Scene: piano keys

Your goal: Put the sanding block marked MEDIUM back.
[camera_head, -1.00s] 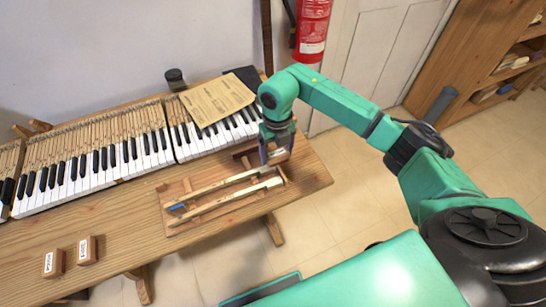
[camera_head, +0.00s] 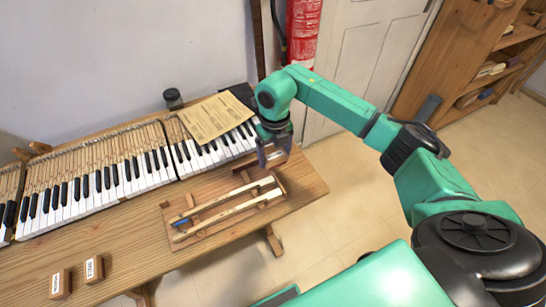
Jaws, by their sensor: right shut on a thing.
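My right gripper (camera_head: 271,163) is shut on a small brown block (camera_head: 278,157), apparently a sanding block. The gripper hides part of it, and no marking on it can be read. It is just beyond the right end of a wooden cradle board (camera_head: 176,205) that bears two long pale key sticks (camera_head: 232,210). Whether the block touches anything beneath is unclear. Two other brown blocks with white labels stand at the table's front left, one at the left (camera_head: 60,284) and one to its right (camera_head: 94,269). Their labels are too small to read surely. My left gripper is not in view.
A piano keyboard (camera_head: 100,190) runs along the back of the wooden table (camera_head: 130,236). A tan sheet (camera_head: 215,117) lies over its right part. A dark jar (camera_head: 173,98) stands behind. The table is bare between the labelled blocks and the cradle board.

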